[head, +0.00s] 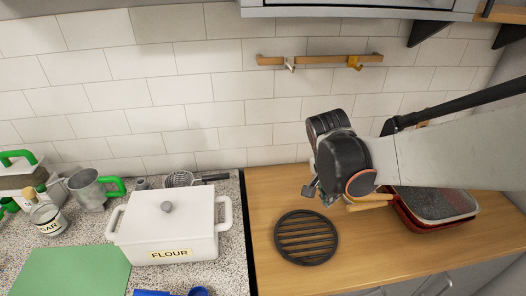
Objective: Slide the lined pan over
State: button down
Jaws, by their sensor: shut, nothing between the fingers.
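The lined pan, a red pan with a speckled grey inside (440,207), sits on the wooden counter at the right in the head view. My arm crosses in front of it and hides its back part. My gripper (319,193) is shut and empty. In the picture it is left of the pan, above the back edge of a black round trivet (306,238). A light wooden piece (370,203) shows between my gripper and the pan; I cannot tell whether it belongs to the pan.
A white flour box (168,228), a metal mug (90,190), a sugar jar (47,216) and a green board (75,272) are on the speckled counter at left. A wall rail (320,60) hangs behind. The wooden counter's front (385,262) is clear.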

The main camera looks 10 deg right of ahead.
jog(key=shift+m+g+h, duration=0.3)
jog(key=shift+m+g, duration=0.1)
jog(key=shift+m, duration=0.5)
jog(key=b+x, duration=0.1)
jog(key=x, duration=0.3)
jog(key=b+x, duration=0.1)
jog(key=x, duration=0.3)
jog(key=w+b+x, duration=0.1)
jog(key=x, duration=0.3)
jog(key=shift+w+f, duration=0.1)
jog(key=shift+f, duration=0.25)
jog(key=shift+w+d+r+b, duration=0.15)
jog(key=shift+w+d, duration=0.05)
jog(key=shift+d, duration=0.4)
jog(key=shift+w+d+r+b, duration=0.15)
jog(key=shift+w+d, duration=0.05)
jog(key=shift+d, duration=0.4)
jog(key=shift+w+d, duration=0.2)
jog(key=shift+d, duration=0.4)
jog(key=shift+w+d, duration=0.15)
jog(key=shift+d, duration=0.3)
jog(key=shift+w+d, duration=0.2)
jog(key=shift+d, duration=0.3)
jog(key=shift+r, duration=0.1)
